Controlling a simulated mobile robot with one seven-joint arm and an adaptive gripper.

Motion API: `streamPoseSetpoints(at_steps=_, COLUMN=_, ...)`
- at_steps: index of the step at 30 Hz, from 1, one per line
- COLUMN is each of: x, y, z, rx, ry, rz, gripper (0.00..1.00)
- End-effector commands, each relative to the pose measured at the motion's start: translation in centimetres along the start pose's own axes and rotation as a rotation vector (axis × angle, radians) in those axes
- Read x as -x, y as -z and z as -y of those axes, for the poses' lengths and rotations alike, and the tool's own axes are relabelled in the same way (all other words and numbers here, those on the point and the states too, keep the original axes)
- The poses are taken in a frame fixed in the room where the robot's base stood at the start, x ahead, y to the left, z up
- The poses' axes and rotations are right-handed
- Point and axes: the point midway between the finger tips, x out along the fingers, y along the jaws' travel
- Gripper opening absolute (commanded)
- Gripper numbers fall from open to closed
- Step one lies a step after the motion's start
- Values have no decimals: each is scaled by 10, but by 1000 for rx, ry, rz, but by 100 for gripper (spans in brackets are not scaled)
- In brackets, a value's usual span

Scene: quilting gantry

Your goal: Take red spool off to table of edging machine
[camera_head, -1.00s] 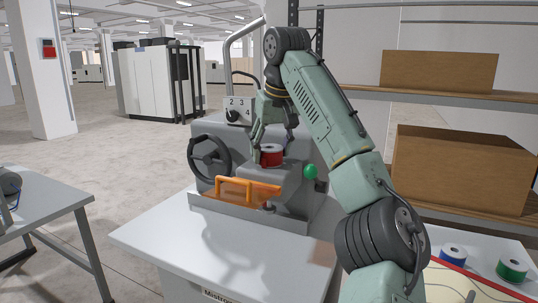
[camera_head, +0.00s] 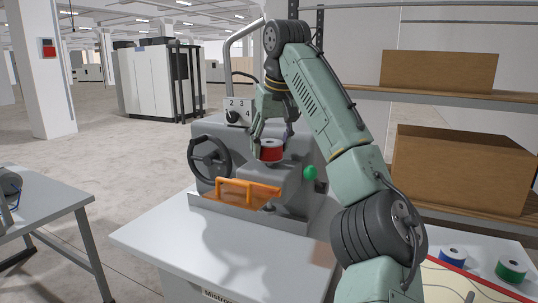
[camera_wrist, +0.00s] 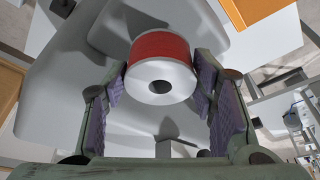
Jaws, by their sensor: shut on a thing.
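The red spool (camera_head: 271,151), with white ends, is between the fingers of my gripper (camera_head: 271,142), just above the grey machine's body (camera_head: 297,190). In the wrist view the spool (camera_wrist: 162,47) shows one white end with a dark hole, and the purple finger pads close on its two sides. My gripper is shut on it. The machine stands on a white table (camera_head: 200,250) whose front part is bare. The label on the table's front edge is partly cut off. Whether the spool still touches the machine cannot be told for sure.
The machine has an orange guard (camera_head: 236,192), a black handwheel (camera_head: 210,158), a green knob (camera_head: 309,172) and a numbered dial box (camera_head: 238,111). Blue (camera_head: 452,255) and green (camera_head: 511,268) spools stand at lower right. Cardboard boxes (camera_head: 463,170) sit on shelves; another table (camera_head: 45,205) is at left.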

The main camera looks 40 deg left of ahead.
Motion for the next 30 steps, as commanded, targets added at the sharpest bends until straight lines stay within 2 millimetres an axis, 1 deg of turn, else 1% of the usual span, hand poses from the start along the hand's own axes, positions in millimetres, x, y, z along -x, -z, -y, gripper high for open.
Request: streamPoseSetpoints(at_steps=30, x=33, y=12, z=0, rx=-1, ry=0, rz=0, gripper=18)
